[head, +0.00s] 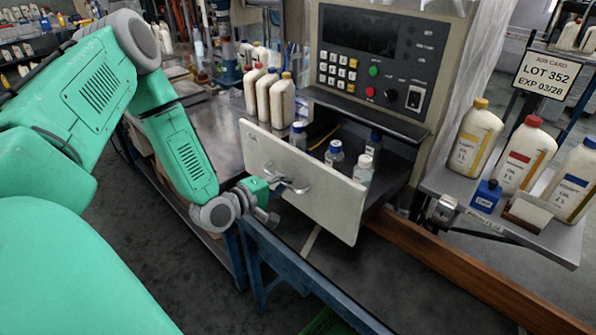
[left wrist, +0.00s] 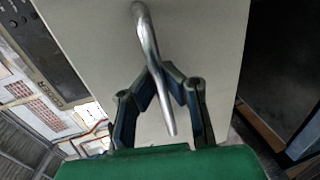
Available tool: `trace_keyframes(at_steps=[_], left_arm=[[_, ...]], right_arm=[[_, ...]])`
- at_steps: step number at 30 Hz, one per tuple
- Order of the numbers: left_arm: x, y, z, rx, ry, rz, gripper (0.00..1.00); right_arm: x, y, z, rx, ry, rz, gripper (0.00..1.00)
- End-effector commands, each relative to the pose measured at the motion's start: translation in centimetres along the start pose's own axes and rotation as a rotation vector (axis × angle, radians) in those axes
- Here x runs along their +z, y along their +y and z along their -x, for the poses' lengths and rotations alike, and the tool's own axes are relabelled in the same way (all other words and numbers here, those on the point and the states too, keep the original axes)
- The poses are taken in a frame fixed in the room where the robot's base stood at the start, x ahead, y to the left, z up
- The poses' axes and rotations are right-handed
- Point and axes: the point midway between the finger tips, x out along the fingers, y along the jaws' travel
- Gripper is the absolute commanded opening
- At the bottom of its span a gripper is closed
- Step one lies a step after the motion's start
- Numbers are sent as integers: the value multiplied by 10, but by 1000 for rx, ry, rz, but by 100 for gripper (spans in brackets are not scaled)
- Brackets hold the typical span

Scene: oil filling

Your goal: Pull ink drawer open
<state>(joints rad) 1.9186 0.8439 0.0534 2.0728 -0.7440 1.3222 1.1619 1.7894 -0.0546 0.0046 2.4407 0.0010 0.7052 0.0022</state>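The ink drawer (head: 330,205) has a pale flat front and stands pulled out from the machine, with small bottles (head: 335,152) showing behind its front. Its curved metal handle (head: 298,186) sits on the front panel; it also shows in the left wrist view (left wrist: 146,32). My left gripper (head: 279,186) is at the handle. In the left wrist view, its two dark fingers (left wrist: 161,74) close in around the metal bar from both sides and appear shut on it. My right gripper is in neither view.
The machine's control panel (head: 372,58) is above the drawer. White bottles (head: 268,97) stand behind the drawer at left. A blue-framed bench (head: 285,262) runs below.

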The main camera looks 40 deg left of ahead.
Motion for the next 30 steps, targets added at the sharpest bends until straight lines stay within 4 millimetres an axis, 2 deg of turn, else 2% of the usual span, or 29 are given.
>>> trace_keyframes(at_steps=[6, 18, 21, 30], left_arm=[[0, -7, 14, -11, 0, 0, 0], [0, -8, 16, -13, -1, 0, 0], [-1, -7, 15, -11, -1, 0, 31], [0, -4, 16, -3, 0, -1, 31]], right_arm=[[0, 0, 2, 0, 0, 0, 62], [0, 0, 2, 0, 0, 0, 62], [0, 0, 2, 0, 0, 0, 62], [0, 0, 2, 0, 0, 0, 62]])
